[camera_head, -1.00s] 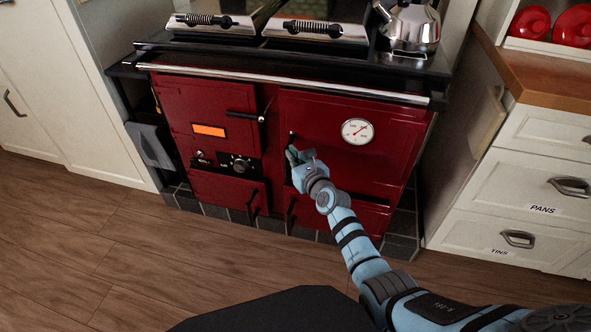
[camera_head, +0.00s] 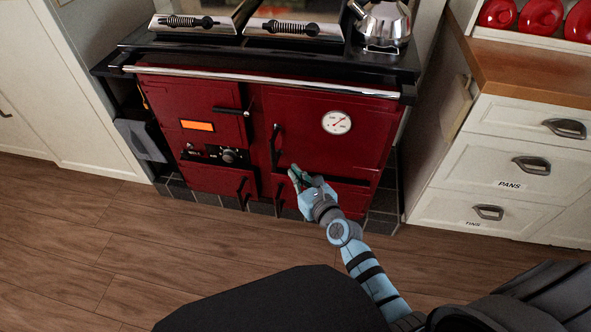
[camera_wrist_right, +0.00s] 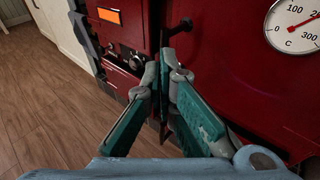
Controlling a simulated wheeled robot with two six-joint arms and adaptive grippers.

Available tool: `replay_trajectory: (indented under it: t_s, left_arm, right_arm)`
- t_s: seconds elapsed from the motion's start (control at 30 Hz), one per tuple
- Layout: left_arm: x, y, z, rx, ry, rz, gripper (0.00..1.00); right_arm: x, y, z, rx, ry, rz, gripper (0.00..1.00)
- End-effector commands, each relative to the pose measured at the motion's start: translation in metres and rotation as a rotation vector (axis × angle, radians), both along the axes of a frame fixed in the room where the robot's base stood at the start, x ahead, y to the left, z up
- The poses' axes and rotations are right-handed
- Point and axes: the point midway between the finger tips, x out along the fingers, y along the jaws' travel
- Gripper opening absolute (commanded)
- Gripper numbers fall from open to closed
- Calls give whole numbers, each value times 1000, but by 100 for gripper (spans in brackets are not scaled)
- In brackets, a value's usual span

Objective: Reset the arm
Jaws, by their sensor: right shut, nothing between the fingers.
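My right gripper (camera_head: 296,175) is in front of the red range cooker (camera_head: 215,97), low by its right-hand oven door (camera_head: 330,150). In the right wrist view its green-padded fingers (camera_wrist_right: 165,75) are shut at the tips with nothing between them. The fingertips overlap the dark vertical door handle in that view; I cannot tell whether they touch it. In the head view that handle (camera_head: 276,146) stands clear, just up and left of the fingers. The oven door looks closed. My left gripper is not in view.
A chrome rail (camera_head: 260,80) runs along the cooker's front. A kettle (camera_head: 384,25) stands on top at the right. White drawers (camera_head: 510,175) stand on the right and a white cupboard (camera_head: 75,90) on the left. The wooden floor (camera_head: 110,245) in front is clear.

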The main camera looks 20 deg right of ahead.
Motion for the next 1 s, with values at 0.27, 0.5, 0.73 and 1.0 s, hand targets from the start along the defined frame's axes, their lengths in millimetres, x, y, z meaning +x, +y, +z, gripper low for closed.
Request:
replay_trajectory:
  t_s: [0.27, 0.5, 0.73, 1.0]
  left_arm:
    - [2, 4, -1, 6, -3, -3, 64]
    - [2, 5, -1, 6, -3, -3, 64]
    - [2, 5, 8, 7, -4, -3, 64]
    - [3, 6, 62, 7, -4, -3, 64]
  right_arm:
    - [1, 2, -1, 1, 0, 3, 0]
    - [1, 2, -1, -87, -12, 21, 0]
    - [-40, -10, -103, -1296, 73, 418, 0]
    - [-292, -54, -262, -2286, 1, 1782, 0]
